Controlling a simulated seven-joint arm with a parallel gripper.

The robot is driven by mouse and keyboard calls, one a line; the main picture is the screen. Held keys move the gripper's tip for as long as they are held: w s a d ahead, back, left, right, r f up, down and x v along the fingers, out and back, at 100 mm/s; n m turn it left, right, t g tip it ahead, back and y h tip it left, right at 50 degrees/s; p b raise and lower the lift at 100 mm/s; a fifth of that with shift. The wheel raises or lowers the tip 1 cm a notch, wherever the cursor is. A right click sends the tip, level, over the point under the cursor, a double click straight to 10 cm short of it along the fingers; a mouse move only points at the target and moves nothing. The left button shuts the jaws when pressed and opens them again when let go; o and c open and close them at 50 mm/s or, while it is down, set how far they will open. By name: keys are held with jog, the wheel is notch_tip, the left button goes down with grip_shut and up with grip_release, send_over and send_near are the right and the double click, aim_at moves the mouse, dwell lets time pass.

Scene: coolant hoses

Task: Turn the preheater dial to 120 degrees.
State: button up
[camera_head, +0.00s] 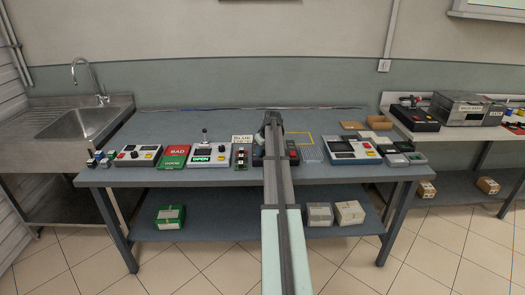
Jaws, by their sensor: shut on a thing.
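My gripper (269,138) is at the middle of the blue-grey bench, down at a dark box-shaped unit (257,161), most likely the preheater. My own arm crosses the front of this unit and covers most of it. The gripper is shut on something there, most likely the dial. The fingertips, the dial and its pointer are hidden, so the dial's setting cannot be read.
Left of the unit are a card sign (242,139), a grey device with a green display (209,154), a red and green BAD/GOOD tray (174,157) and another control box (138,156). Right stands a blue-white device (352,150). The bench's back strip is mostly clear.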

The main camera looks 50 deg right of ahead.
jog(key=shift+m, duration=0.3)
jog(key=m+h, duration=0.1)
jog(key=m, duration=0.2)
jog(key=shift+a+m+g, duration=0.1)
jog(key=shift+m+g, duration=0.2)
jog(key=shift+g, duration=0.1)
jog(key=m, duration=0.2)
jog(key=m+g+h, duration=0.1)
jog(key=m, duration=0.1)
jog(key=shift+w+m+h, duration=0.15)
jog(key=shift+m+h, duration=0.15)
jog(key=m+g, duration=0.1)
jog(key=m, duration=0.1)
jog(key=m+g, duration=0.1)
jog(key=m, duration=0.1)
jog(key=shift+w+m+h, duration=0.1)
jog(key=shift+m+h, duration=0.2)
jog(key=shift+m+g, duration=1)
jog(key=shift+m, duration=1.1)
jog(key=o, duration=1)
jog(key=shift+o, duration=0.2)
